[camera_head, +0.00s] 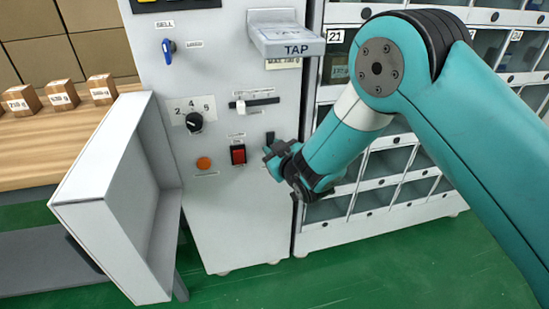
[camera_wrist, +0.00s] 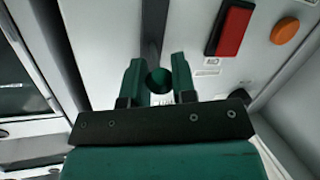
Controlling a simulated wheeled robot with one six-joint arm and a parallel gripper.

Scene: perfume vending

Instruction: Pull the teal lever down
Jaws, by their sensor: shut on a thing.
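The teal lever has a round dark-teal knob (camera_wrist: 159,80), seen in the wrist view between the two fingers of my gripper (camera_wrist: 157,64). My gripper is shut on this knob, close to the light panel. A dark vertical slot (camera_wrist: 154,28) runs on from the knob toward the top of that view. In the head view my gripper (camera_head: 272,153) is at the right side of the white machine's front (camera_head: 235,215), right of the red switch. There the lever is mostly hidden by my gripper.
The red rocker switch (camera_head: 238,154) and an orange button (camera_head: 204,163) are left of my gripper. A black selector knob (camera_head: 194,123), a slider (camera_head: 255,103) and a blue key-like knob (camera_head: 168,47) are higher. An open white door-like box (camera_head: 105,215) juts out at left. Shelving (camera_head: 395,205) stands at right.

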